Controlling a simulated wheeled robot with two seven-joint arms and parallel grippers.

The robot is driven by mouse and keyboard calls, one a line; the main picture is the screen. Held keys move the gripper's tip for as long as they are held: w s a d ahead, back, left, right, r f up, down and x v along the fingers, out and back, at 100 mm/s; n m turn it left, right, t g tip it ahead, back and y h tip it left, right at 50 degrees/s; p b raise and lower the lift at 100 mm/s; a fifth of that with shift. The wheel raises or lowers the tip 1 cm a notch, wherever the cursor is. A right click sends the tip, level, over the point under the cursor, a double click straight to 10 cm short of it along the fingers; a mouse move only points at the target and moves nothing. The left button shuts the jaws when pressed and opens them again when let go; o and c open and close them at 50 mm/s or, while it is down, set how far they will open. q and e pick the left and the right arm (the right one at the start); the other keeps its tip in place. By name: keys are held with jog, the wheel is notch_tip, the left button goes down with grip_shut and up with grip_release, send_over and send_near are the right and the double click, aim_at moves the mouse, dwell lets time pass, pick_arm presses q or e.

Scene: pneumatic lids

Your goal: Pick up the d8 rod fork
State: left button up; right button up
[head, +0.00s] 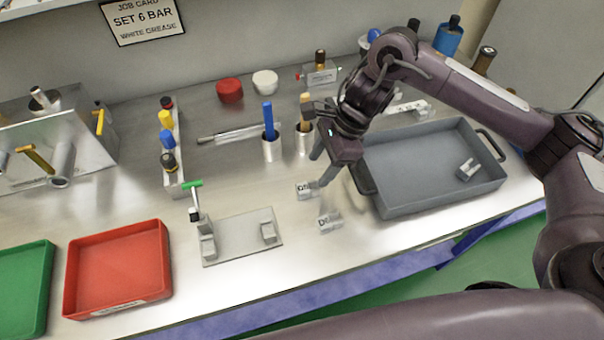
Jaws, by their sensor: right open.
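Two small pale metal fork blocks with dark lettering stand on the bench in the middle. The nearer fork block (329,222) shows a label that seems to begin with D; the rest is too small to read. The other fork block (305,189) lies just behind it, and its label is unclear. My right gripper (321,168) points down above and behind these blocks, open and empty, with its fingertips closest to the farther block. Whether it touches that block I cannot tell. My left gripper is out of view.
A grey tray (399,210) with a metal fork piece (467,170) stands to the right. A fixture plate (243,246) and a red tray (158,290) are to the left. Blue-handled (268,112) and tan-handled (305,108) tools stand upright in metal cups behind the blocks.

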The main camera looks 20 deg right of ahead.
aim_at(307, 186)
jog(key=shift+s+a+f+p, duration=0.2)
jog(key=shift+a+f+p, duration=0.15)
jog(key=shift+f, duration=0.2)
jog(key=shift+s+a+f+p, duration=0.2)
jog(key=shift+a+f, duration=0.1)
jog(key=shift+f, duration=0.25)
jog(key=p+x, duration=0.1)
jog(key=x, duration=0.2)
jog(key=shift+w+a+f+p, duration=0.15)
jog(key=shift+a+f+p, duration=0.05)
jog(key=shift+f+p, duration=0.2)
jog(key=shift+a+f, duration=0.1)
jog(key=shift+f, duration=0.15)
jog(key=shift+c, duration=0.3)
jog(key=shift+w, duration=0.1)
jog(key=c, duration=0.9)
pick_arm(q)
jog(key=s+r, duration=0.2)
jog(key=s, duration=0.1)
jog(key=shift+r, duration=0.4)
pick_arm(e)
jog(key=shift+c, duration=0.6)
jog(key=shift+r, duration=0.1)
